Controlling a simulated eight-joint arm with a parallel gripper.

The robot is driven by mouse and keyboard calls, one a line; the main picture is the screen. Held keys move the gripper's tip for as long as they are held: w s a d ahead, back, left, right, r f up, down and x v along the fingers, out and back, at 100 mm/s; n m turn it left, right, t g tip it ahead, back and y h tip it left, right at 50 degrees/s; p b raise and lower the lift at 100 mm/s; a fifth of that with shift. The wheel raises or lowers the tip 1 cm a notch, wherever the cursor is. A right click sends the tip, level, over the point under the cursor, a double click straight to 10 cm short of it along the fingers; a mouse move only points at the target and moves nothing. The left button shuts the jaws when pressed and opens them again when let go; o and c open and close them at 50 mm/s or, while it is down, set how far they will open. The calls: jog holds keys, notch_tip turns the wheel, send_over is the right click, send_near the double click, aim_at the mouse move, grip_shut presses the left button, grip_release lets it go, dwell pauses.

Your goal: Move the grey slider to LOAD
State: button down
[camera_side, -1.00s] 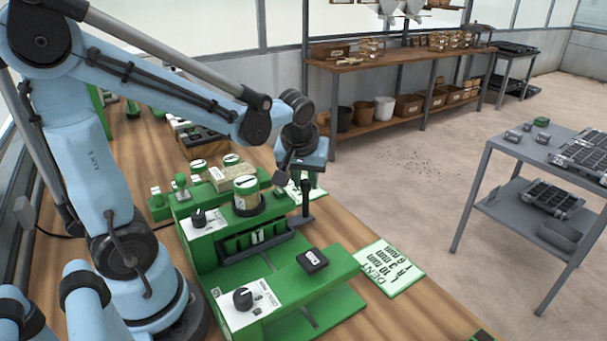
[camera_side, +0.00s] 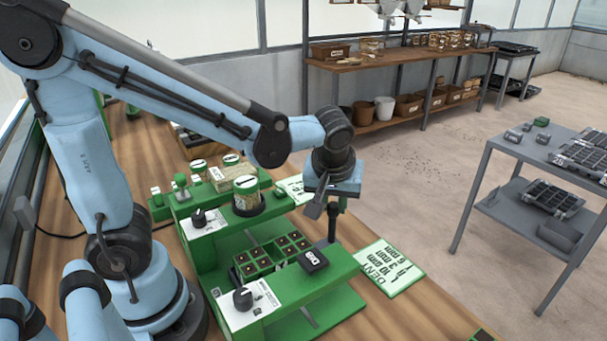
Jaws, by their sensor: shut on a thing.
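My gripper (camera_side: 332,208) is over the right side of the green seeder (camera_side: 225,260), pointing down. It is shut on the dark grey upright handle of the slider (camera_side: 332,230), whose lower end stands near the black labelled block (camera_side: 313,260). A green cell tray (camera_side: 243,270) with dark-filled cells lies in the gap between the machine's rear part and its front bar. Any LOAD marking is too small to read.
Black knobs sit at the rear (camera_side: 198,218) and front (camera_side: 243,298). A printed card (camera_side: 385,268) lies on the wooden bench to the right.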

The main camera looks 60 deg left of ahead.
jog(key=shift+d, duration=0.15)
jog(key=c, duration=0.9)
grip_release()
jog(key=shift+c, duration=0.2)
jog(key=v, duration=1.2)
jog(key=s+a+f+m+t+h, duration=0.2)
jog(key=a+f+m+t+h, duration=0.1)
jog(key=f+m, duration=0.4)
jog(key=shift+s+a+f+m+t, duration=0.25)
jog(key=shift+s+a+m+t, duration=0.2)
jog(key=shift+m, duration=0.55)
